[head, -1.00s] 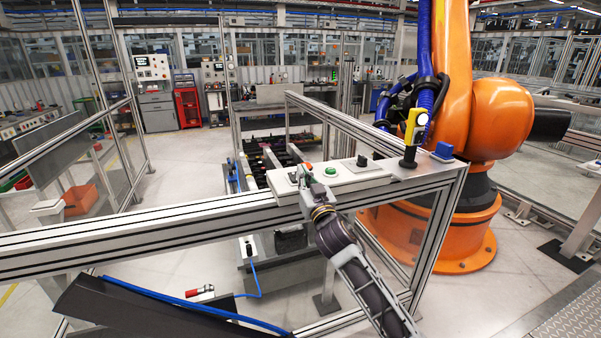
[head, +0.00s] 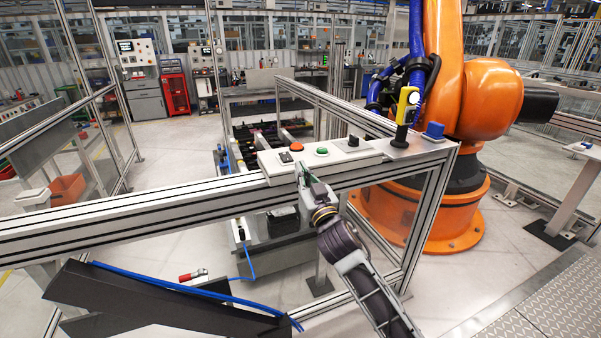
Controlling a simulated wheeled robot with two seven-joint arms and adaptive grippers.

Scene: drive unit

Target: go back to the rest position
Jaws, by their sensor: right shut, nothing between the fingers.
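My right gripper (head: 303,177) is shut and empty. It is at the front edge of the aluminium rail, just below and in front of the white control panel (head: 340,159). On the panel, a red button (head: 296,147) and a green button (head: 321,152) show clear of the gripper, with a black switch (head: 352,141) to their right. I cannot tell whether the gripper touches the rail. My left gripper is not in view.
The aluminium rail (head: 140,213) crosses the view. A yellow-and-black handheld device (head: 405,112) and a blue switch (head: 434,131) stand at its right end. A large orange robot (head: 485,100) stands behind. A dark trough with a blue cable (head: 130,300) is at the lower left.

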